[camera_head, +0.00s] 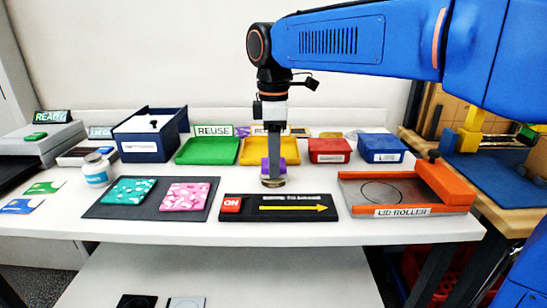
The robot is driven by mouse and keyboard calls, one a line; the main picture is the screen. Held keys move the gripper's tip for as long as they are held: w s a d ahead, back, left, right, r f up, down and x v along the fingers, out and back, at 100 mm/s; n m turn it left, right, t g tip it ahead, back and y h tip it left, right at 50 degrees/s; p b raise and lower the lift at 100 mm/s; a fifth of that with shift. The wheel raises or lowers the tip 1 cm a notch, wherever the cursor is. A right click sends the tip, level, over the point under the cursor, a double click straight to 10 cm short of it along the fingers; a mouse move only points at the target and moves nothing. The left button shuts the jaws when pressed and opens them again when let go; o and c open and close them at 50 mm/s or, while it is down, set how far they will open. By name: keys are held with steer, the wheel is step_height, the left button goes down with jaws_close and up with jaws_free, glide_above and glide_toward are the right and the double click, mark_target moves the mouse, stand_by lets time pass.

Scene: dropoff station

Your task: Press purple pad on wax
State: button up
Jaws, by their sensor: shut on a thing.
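My gripper (273,170) points straight down near the middle of the table, in front of the yellow tray. It is shut on the purple pad (265,166), whose purple shows on both sides of the fingers. A small round tin-like thing (273,183) with a dark and gold rim is directly below the fingertips. It may be the wax, but its inside is hidden. I cannot tell whether the pad touches it.
A black board with a red ON block (231,205) and yellow arrow lies just in front. A dark mat (94,211) bears teal and pink speckled squares. The orange-edged lid roller tray (445,209) is right. Green (208,151), yellow (257,146), red (330,151) and blue (382,148) trays stand behind.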

steer(key=shift+f, duration=0.4)
stand_by(1.3)
steer(key=shift+r, duration=3.55)
steer(key=shift+f, duration=0.1)
steer(key=shift+f, duration=3.35)
steer(key=shift+r, duration=0.25)
steer(key=shift+c, duration=0.8)
steer(key=shift+r, duration=3)
